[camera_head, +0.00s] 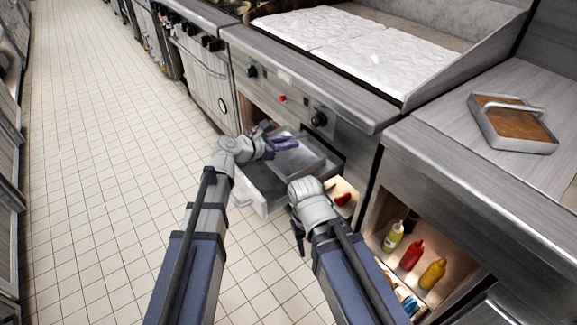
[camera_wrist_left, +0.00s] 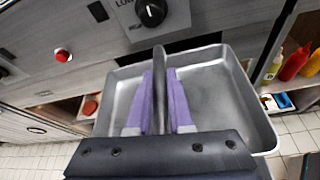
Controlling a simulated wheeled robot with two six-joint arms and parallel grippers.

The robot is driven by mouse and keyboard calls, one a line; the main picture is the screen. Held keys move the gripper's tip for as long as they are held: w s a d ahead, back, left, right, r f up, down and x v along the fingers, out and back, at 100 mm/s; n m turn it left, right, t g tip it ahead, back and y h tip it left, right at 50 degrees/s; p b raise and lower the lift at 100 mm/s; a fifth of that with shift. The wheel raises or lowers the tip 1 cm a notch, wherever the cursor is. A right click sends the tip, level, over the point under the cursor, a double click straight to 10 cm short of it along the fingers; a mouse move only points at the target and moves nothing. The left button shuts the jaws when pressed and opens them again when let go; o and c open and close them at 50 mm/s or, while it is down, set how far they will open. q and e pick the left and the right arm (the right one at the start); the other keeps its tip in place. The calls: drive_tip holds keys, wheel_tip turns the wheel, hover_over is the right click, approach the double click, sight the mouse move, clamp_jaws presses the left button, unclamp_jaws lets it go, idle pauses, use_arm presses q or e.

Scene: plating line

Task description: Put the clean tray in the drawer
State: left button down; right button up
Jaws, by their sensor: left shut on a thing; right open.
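The clean grey metal tray (camera_head: 312,160) is at the open drawer (camera_head: 264,183) under the griddle. It also fills the middle of the left wrist view (camera_wrist_left: 215,90), empty inside. My left gripper (camera_head: 284,144) has its purple fingers (camera_wrist_left: 160,98) shut on a thin grey bar across the tray's middle. The tray overlaps the drawer's interior in the head view; I cannot tell whether it rests on the drawer floor. My right gripper (camera_head: 298,237) is open and empty, beside the drawer at its near right; its fingers are partly hidden by my wrist.
A tray with a brown inside and a handle (camera_head: 515,122) sits on the right counter. Yellow and red bottles (camera_head: 411,255) stand on the shelf below. A red thing (camera_head: 343,199) lies on a shelf beside the drawer. The tiled floor (camera_head: 110,180) at left is clear.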

sight(284, 158)
use_arm(q)
drive_tip(key=shift+f+b, duration=2.6)
drive_tip(key=shift+f, duration=0.65)
drive_tip(key=shift+r, duration=0.15)
drive_tip(key=c, duration=0.8)
unclamp_jaws()
